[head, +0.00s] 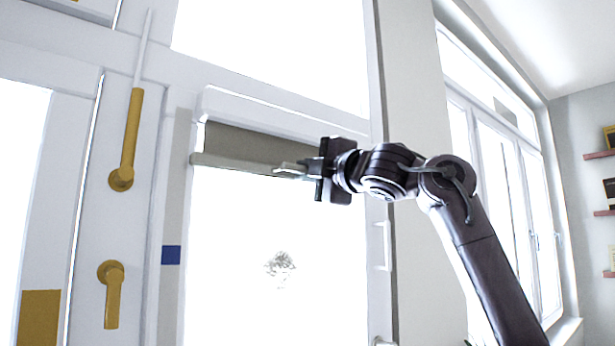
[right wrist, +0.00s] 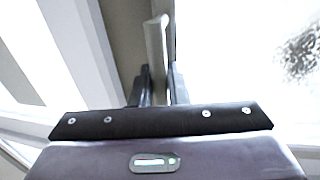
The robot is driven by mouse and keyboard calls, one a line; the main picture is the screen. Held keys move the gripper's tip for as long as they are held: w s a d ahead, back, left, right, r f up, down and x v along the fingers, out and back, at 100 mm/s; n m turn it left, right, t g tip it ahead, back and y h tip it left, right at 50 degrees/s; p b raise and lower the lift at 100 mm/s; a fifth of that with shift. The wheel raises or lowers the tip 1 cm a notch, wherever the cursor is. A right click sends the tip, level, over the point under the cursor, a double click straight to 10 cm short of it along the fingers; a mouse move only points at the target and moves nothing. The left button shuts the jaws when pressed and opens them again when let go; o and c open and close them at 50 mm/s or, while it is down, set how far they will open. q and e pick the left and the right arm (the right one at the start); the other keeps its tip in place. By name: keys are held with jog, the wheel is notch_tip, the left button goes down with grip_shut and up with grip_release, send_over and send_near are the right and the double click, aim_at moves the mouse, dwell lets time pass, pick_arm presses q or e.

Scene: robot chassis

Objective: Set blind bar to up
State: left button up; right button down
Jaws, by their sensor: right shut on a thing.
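The blind bar (head: 225,162) is a pale grey horizontal bar along the lower edge of a short brown-grey blind (head: 250,145) in the head view. The blind hangs just under the white housing at the top of the window, and the glass below it is uncovered. My right gripper (head: 294,169) is at the right part of the bar. In the right wrist view the bar (right wrist: 156,50) runs down between the two fingers (right wrist: 158,88), and the gripper is shut on it. My left gripper is not in view.
Yellow handles (head: 131,135) and (head: 113,290) are on the white frame at left. A blue square (head: 171,255) is beside the window. More windows (head: 500,190) and pink shelves (head: 597,155) are at right.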

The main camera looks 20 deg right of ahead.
jog(key=c, duration=1.5)
grip_release()
jog(key=shift+s+d+f+b, duration=0.1)
jog(key=shift+s+f+b, duration=0.05)
jog(key=shift+s+b, duration=0.2)
jog(key=b+v, duration=0.4)
jog(key=v, duration=0.3)
